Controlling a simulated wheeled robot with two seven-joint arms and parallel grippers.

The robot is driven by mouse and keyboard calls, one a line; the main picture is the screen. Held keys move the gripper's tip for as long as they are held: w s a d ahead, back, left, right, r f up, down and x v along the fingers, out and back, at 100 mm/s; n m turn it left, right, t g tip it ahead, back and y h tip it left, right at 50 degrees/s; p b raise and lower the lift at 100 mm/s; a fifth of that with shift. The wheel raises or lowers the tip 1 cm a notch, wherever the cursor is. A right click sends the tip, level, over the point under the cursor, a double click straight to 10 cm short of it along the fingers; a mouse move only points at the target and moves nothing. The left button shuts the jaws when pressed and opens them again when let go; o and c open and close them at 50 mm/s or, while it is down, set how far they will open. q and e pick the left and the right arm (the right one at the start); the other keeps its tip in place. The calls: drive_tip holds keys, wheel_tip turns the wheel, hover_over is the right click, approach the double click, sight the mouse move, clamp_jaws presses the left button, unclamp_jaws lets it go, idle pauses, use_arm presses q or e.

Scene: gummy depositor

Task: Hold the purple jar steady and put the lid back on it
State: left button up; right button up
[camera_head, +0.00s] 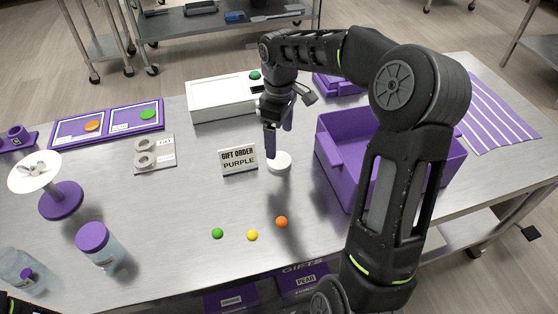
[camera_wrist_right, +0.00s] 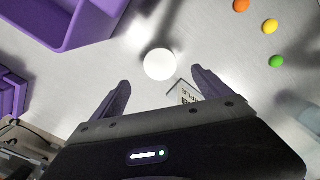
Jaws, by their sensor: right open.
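A clear jar with a purple top (camera_head: 93,237) stands at the front left of the metal table. A second clear container (camera_head: 20,270) with a small purple part is at the lower left edge. A round white disc (camera_head: 279,162) lies near the table's middle; I cannot tell if it is the lid. My right gripper (camera_head: 271,150) points down just above the disc, open and empty. In the right wrist view, the disc (camera_wrist_right: 160,64) shows ahead, between the open fingers (camera_wrist_right: 160,78). My left gripper does not show.
A "GIFT ORDER PURPLE" sign (camera_head: 239,160) stands left of the disc. A purple bin (camera_head: 335,165) is to its right. Green, yellow (camera_head: 252,235) and orange balls lie in front. A white plate on a purple stand (camera_head: 62,200) is at left. A white box (camera_head: 220,98) is behind.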

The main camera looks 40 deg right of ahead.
sight(279, 159)
drive_tip(key=shift+f, duration=1.25)
drive_tip(key=shift+f+p, duration=0.5)
drive_tip(key=shift+f, duration=2.15)
drive_tip(key=c, duration=1.5)
drive_tip(key=shift+c, duration=0.2)
drive_tip(key=shift+r, duration=0.15)
wheel_tip(279, 159, up, 10)
drive_tip(key=shift+b, duration=0.35)
